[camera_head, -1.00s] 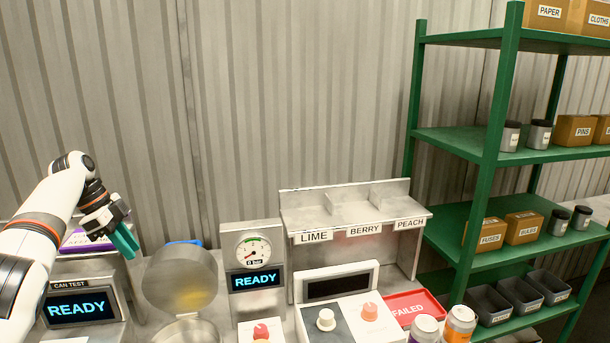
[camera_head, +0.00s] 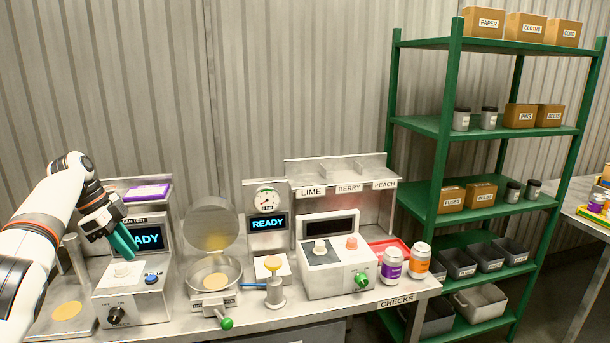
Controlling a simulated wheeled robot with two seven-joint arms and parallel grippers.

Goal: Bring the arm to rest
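My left arm comes in from the left edge. Its gripper (camera_head: 124,242) has teal fingers that point down to the right, in front of the can test screen (camera_head: 151,237). The fingers overlap in this view, so I cannot tell whether they are apart. No object shows in them. The gripper looks to be above the white box with a black knob and a blue button (camera_head: 131,298); the exact height is unclear. My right gripper is not in view.
The metal bench holds a round pan with raised lid (camera_head: 211,231), a pressure gauge unit (camera_head: 268,223), a control box (camera_head: 332,271) and two cans, purple (camera_head: 391,264) and orange (camera_head: 419,261). A green shelf rack (camera_head: 440,160) stands right.

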